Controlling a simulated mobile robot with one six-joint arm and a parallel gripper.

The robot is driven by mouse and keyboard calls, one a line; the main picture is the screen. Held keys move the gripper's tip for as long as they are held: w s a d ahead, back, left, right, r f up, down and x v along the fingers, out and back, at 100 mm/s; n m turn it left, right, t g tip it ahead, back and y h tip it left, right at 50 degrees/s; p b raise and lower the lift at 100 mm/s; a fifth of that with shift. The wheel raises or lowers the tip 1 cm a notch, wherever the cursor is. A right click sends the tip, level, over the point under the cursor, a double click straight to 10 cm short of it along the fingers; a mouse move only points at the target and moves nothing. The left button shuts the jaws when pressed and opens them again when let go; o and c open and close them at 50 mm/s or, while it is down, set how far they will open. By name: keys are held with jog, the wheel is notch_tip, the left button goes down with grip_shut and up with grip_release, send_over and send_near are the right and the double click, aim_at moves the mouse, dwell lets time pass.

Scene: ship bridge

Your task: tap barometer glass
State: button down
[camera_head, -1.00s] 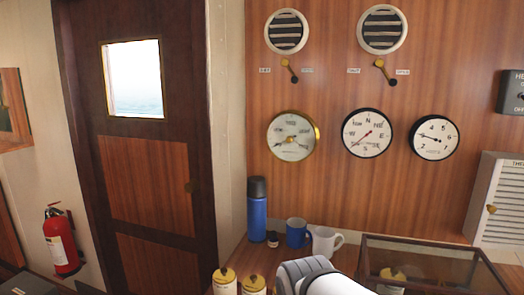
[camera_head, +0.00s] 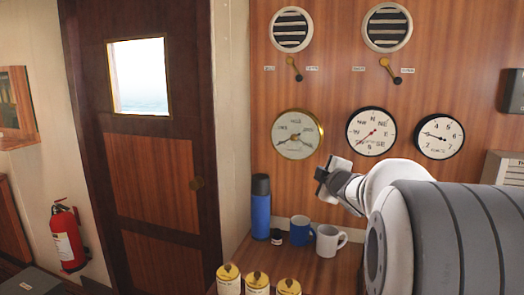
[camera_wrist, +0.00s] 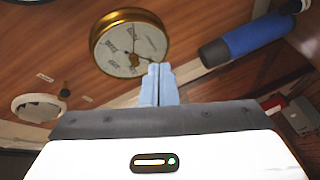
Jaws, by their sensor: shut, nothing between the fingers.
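The brass-rimmed round gauge, the barometer (camera_head: 297,134), hangs on the wood-panelled wall, leftmost of three dials. Its white face shows dark hands. In the wrist view the barometer (camera_wrist: 131,43) appears turned, just beyond my fingertips. My gripper (camera_wrist: 160,68) is shut and empty, its two pale blue fingers side by side. Their tips overlap the edge of the dial in that view; I cannot tell whether they touch it. In the head view my gripper (camera_head: 321,178) is to the lower right of the barometer, partly hidden by my wrist.
Two black-rimmed dials (camera_head: 371,131) (camera_head: 438,136) hang to the right. Below stand a blue flask (camera_head: 261,208), a blue mug (camera_head: 301,229), a white mug (camera_head: 328,241) and yellow-lidded tins (camera_head: 257,283). Vents with levers (camera_head: 291,29) are above.

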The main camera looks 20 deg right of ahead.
jog(key=shift+w+d+r+n+t+y, duration=0.25)
jog(key=shift+w+d+n+y, duration=0.15)
jog(key=shift+n+y, duration=0.7)
jog(key=shift+w+d+r+n+t+y, duration=0.25)
jog(key=shift+d+n+y, duration=0.4)
jog(key=shift+n, duration=0.85)
jog(key=shift+w+d+r+n+t+y, duration=0.2)
jog(key=shift+w+d+r+n+y, duration=0.15)
jog(key=shift+n+y, duration=0.8)
